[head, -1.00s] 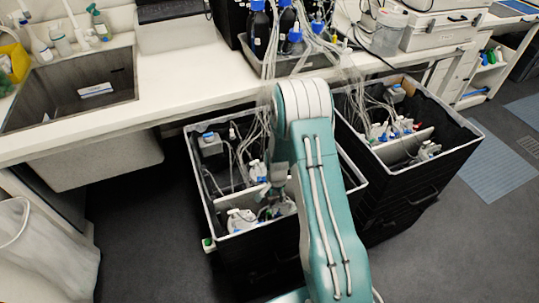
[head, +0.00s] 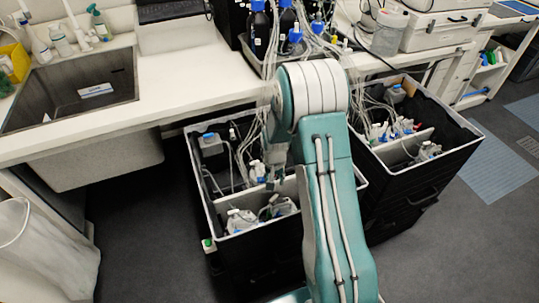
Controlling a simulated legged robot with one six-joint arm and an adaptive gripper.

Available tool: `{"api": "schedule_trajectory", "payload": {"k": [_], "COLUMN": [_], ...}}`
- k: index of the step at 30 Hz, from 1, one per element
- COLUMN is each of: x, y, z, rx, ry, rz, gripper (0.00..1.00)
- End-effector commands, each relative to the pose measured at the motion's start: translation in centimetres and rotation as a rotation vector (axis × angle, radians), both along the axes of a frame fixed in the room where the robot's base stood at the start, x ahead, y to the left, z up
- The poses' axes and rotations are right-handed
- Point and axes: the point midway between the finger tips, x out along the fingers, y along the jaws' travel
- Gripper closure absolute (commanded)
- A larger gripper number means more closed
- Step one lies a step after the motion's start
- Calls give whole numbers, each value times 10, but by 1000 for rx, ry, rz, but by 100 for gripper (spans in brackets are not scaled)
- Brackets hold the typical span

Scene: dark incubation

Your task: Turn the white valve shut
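I cannot pick out the white valve for certain in the head view. The left black bin (head: 207,203) holds white containers (head: 240,219), tubes and a white divider (head: 240,199). A small grey-white piece (head: 269,205) stands among the containers; it is too small to identify. My gripper (head: 271,184) points down into this bin, just above that piece, with a small gap seeming to show between them. The gripper is small and partly hidden by my arm, so its finger opening is unclear.
A second black bin (head: 437,180) with tubes and bottles stands to the right. The white bench (head: 185,78) runs behind, with a sink (head: 70,92) at left and dark bottles (head: 258,30) in a tray. Tubes hang close around my gripper.

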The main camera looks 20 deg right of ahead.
Motion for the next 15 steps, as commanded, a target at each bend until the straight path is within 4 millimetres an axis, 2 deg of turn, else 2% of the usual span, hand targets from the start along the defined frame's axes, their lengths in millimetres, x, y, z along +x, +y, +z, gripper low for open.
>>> {"api": "schedule_trajectory", "payload": {"k": [15], "x": [-11], "y": [13], "z": [88], "rx": [-13], "ry": [-62], "rz": [117], "gripper": [47]}}
